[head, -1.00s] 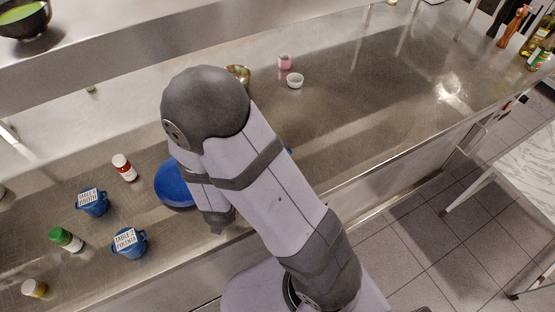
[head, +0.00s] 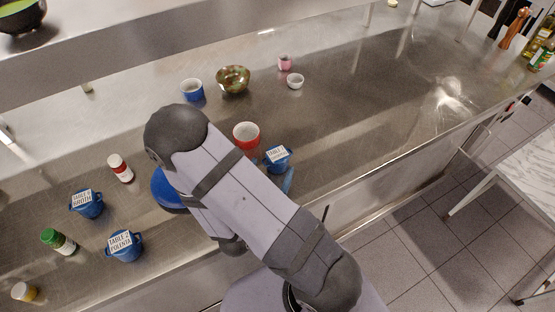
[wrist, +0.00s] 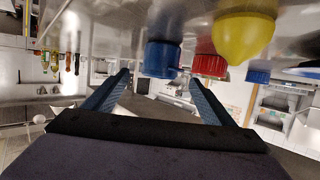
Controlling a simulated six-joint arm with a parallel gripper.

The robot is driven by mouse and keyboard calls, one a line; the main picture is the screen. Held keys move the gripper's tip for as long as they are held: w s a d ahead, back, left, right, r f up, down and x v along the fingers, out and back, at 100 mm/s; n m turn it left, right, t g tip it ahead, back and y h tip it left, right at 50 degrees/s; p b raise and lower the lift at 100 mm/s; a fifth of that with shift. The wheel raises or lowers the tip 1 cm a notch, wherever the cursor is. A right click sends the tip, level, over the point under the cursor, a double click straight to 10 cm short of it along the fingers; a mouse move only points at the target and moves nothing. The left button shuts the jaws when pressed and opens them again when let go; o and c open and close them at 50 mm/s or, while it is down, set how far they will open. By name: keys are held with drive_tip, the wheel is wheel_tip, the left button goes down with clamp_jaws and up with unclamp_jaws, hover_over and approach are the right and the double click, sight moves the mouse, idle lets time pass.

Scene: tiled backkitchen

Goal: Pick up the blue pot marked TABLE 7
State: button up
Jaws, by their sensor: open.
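Three blue pots with white cards show in the head view. One pot (head: 278,166) stands right of the red bowl, its card's lower text too small to read. Another pot (head: 90,212) at the left has a card reading TABLE, its number unclear, and apparently BROTH. The third pot (head: 125,254), nearer the counter's front, reads POLENTA, its number unclear. My gripper is mostly hidden by my arm in the head view; a blue-grey finger shows beside the right pot. In the wrist view my gripper (wrist: 160,77) is open and empty, with a blue vessel (wrist: 161,57) beyond the fingers.
The red bowl (head: 246,134) sits close to the right pot. A plain blue cup (head: 193,92), an olive bowl (head: 233,80), and small pink (head: 285,63) and white cups (head: 295,82) stand behind. A blue plate (head: 165,190) is partly under my arm.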

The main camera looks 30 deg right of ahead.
sight(277, 156)
drive_tip(key=shift+w+d+r+p, duration=0.1)
drive_tip(key=shift+w+d+p, duration=0.2)
drive_tip(key=shift+d+p, duration=0.15)
drive_tip(key=p+x, duration=0.1)
drive_tip(key=x, duration=0.1)
drive_tip(key=shift+w+d+p, duration=0.25)
drive_tip(key=shift+p, duration=0.05)
drive_tip(key=shift+x, duration=0.85)
drive_tip(key=shift+a, duration=0.1)
drive_tip(key=shift+c, duration=0.4)
drive_tip(key=c, duration=1.3)
drive_tip(key=shift+r, duration=0.15)
wheel_tip(277, 156, up, 8)
drive_tip(key=shift+r, duration=0.2)
drive_tip(key=shift+r+p, duration=0.55)
drive_tip(key=shift+r, duration=0.05)
